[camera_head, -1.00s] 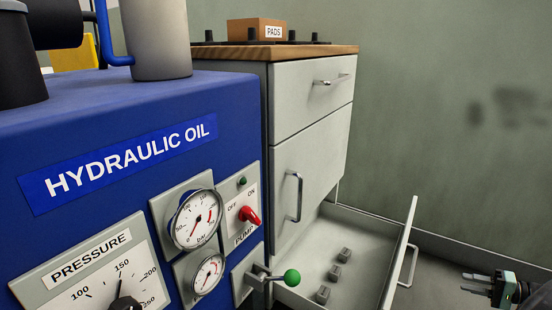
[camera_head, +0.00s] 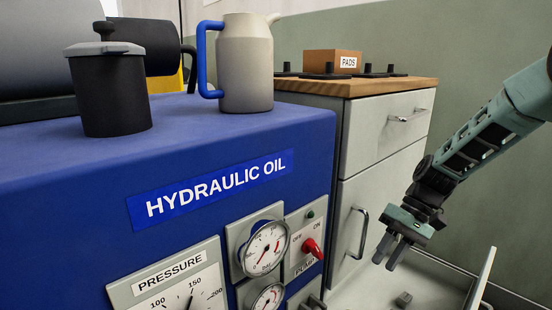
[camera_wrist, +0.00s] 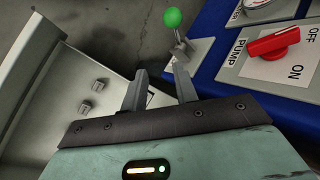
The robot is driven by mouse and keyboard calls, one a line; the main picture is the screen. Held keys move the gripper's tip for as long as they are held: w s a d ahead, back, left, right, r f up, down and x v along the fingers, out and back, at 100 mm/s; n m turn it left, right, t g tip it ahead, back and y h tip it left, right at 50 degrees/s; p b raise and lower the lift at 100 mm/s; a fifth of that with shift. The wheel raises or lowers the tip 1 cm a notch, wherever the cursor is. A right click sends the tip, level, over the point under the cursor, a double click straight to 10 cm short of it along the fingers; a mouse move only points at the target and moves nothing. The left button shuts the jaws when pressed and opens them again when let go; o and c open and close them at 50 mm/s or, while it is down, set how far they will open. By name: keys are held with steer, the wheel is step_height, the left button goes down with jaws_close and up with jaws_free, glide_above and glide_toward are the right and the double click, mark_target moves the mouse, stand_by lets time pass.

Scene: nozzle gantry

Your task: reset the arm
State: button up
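My gripper (camera_head: 389,254) hangs at the end of my arm at the right of the head view, in front of the grey cabinet and above the open bottom drawer. Its two fingers point down and stand apart, with nothing between them. In the wrist view my gripper (camera_wrist: 162,82) also shows an empty gap between the fingers. The open drawer (camera_wrist: 32,85) lies left of the fingers, and the green-knobbed lever (camera_wrist: 173,18) stands beyond them.
The blue hydraulic oil unit (camera_head: 70,220) fills the left, with a jug (camera_head: 246,65) and a black canister (camera_head: 110,95) on top. The red pump switch (camera_wrist: 272,43) is right of the fingers. Small grey blocks (camera_wrist: 84,108) lie in the drawer. A PADS box (camera_head: 320,63) sits on the cabinet.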

steer(key=s+a+r+n+h, duration=0.4)
steer(key=s+a+r, duration=0.2)
steer(key=s+a, duration=0.6)
steer(key=s+a+r+n+t+h+p, duration=0.1)
steer(key=s+n+t, duration=0.1)
steer(key=s, duration=0.5)
steer(key=s+a+r+n+t+h+p, duration=0.1)
steer(key=s+a+r, duration=0.1)
steer(key=s, duration=0.5)
step_height(320, 180, up, 38)
steer(key=p, duration=3.7)
steer(key=shift+w+d, duration=0.3)
steer(key=shift+w, duration=0.1)
